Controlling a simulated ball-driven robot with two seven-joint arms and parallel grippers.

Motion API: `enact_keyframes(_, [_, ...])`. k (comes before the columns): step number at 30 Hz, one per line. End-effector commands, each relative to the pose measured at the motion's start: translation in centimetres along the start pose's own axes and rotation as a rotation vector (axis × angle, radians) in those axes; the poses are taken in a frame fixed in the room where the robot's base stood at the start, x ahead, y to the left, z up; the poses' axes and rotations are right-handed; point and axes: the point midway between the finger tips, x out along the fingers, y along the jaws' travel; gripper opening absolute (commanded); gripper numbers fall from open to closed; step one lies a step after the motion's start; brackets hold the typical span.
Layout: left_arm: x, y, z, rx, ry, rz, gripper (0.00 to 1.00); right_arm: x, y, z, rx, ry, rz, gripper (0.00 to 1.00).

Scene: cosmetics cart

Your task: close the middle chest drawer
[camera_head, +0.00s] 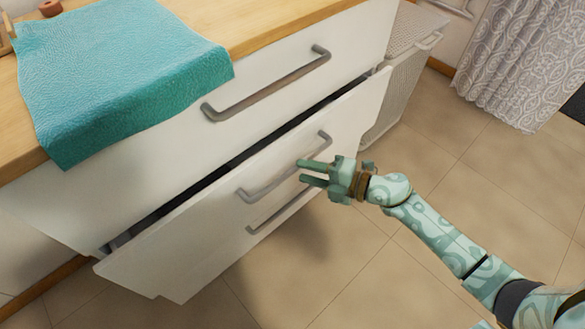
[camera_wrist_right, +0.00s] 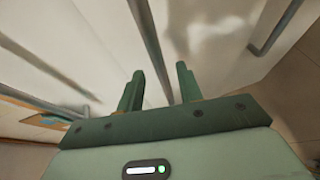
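The middle chest drawer (camera_head: 190,235) has a white front and stands partly out, with a dark gap above it. Its grey bar handle (camera_head: 262,188) is at the middle of the front. My right gripper (camera_head: 301,171) is in front of this drawer, close to the handle's right part. Its two green fingers are apart. In the right wrist view, a bar handle (camera_wrist_right: 150,40) runs through the space between the fingers (camera_wrist_right: 160,75); I cannot tell whether they touch it. My left gripper is not in view.
The top drawer (camera_head: 350,40) above looks shut, with its own bar handle (camera_head: 268,90). A lower handle (camera_head: 282,210) shows below the middle one. A teal cloth (camera_head: 115,75) hangs over the wooden top. A light basket (camera_head: 400,85) stands right of the chest. Tiled floor (camera_head: 450,190) is clear.

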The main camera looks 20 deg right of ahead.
Motion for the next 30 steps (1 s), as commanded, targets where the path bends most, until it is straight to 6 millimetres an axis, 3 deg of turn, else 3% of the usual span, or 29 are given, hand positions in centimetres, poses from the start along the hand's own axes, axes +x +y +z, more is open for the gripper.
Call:
enact_keyframes(6, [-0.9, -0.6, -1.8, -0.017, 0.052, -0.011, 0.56, 3.3, -0.3, 0.0, 0.004, 0.0, -0.001, 0.36])
enact_keyframes(17, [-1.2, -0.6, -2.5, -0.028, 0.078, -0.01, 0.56, 4.0, 0.0, 0.0, 0.001, 0.0, 0.0, 0.36])
enact_keyframes(18, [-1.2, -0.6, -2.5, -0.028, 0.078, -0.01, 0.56, 4.0, 0.0, 0.0, 0.001, 0.0, 0.0, 0.33])
enact_keyframes(22, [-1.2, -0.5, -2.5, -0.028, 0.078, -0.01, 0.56, 4.0, 0.0, 0.0, 0.001, 0.0, 0.0, 0.0])
enact_keyframes(30, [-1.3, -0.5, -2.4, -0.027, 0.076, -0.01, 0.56, 4.5, 0.2, 0.1, 0.001, 0.001, 0.0, 0.0])
